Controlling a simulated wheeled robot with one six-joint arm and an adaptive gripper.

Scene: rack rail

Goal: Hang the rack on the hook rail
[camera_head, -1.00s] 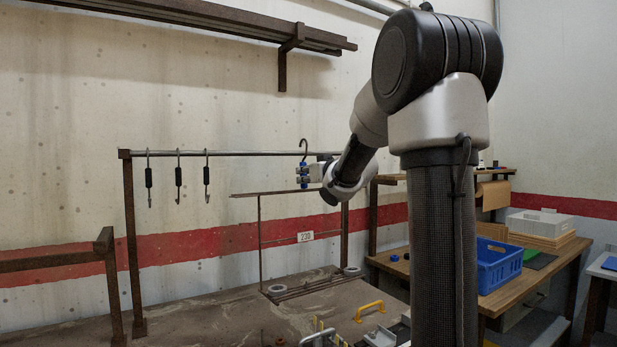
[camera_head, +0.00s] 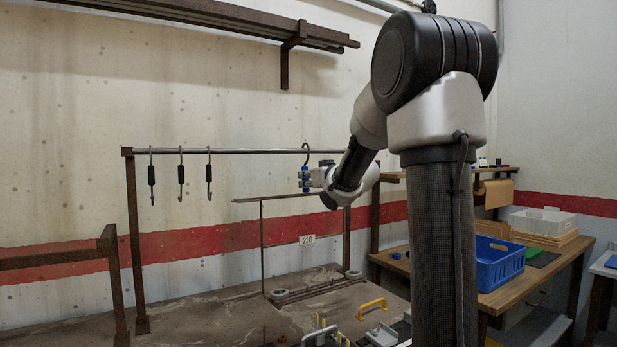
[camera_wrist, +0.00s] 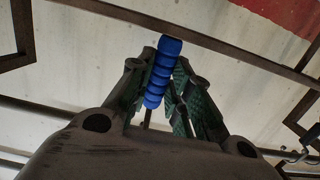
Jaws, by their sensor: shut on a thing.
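The rack (camera_head: 262,240) is a thin dark rectangular frame with a tag reading 230 and round grey pieces at its base. A blue ribbed grip (camera_head: 305,179) rises from its top bar, with a dark curved hook above it. My gripper (camera_head: 307,180) is shut on the blue grip; in the wrist view the grip (camera_wrist: 163,72) sits between the fingers. The hook rail (camera_head: 250,151) is a horizontal grey bar on dark posts. The rack's hook overlaps the rail in the head view, its curl slightly above it. I cannot tell whether they touch.
Several black-sleeved hooks, including one at the middle (camera_head: 181,174), hang on the rail's left part. A brown bench (camera_head: 210,315) lies below, with a yellow handle (camera_head: 371,307). A blue crate (camera_head: 500,262) stands on the right table. A dark shelf (camera_head: 200,22) is overhead.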

